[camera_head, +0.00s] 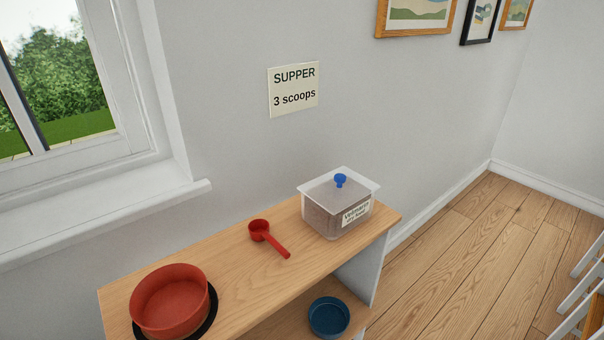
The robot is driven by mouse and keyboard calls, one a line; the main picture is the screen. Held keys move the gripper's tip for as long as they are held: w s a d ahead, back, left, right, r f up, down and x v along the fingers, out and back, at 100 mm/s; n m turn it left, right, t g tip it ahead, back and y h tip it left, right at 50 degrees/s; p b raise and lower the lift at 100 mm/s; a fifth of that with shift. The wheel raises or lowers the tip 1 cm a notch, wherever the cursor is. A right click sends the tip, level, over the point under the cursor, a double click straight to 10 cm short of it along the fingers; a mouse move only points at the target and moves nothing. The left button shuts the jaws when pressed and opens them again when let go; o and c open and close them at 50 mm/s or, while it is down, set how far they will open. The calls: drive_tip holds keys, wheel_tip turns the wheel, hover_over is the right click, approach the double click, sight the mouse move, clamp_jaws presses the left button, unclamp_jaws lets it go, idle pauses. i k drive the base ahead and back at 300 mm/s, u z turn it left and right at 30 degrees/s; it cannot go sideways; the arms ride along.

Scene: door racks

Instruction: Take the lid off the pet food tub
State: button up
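The pet food tub (320,219) is a clear box with brown contents and a white label on its front. It stands upright at the right end of a wooden shelf top. Its translucent lid (318,188) lies on top of it, with a blue knob (340,180) in the middle. My gripper is not in view.
A red scoop (262,231) lies left of the tub. A red bowl (170,300) sits on a black round mat at the shelf top's (225,262) left end. A blue bowl (328,317) stands on the lower shelf. A wall sign (294,88) reads "SUPPER 3 scoops".

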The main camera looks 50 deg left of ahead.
sight(335, 191)
drive_tip(key=u, duration=1)
drive_tip(key=i, duration=1.05)
drive_tip(key=u, duration=0.95)
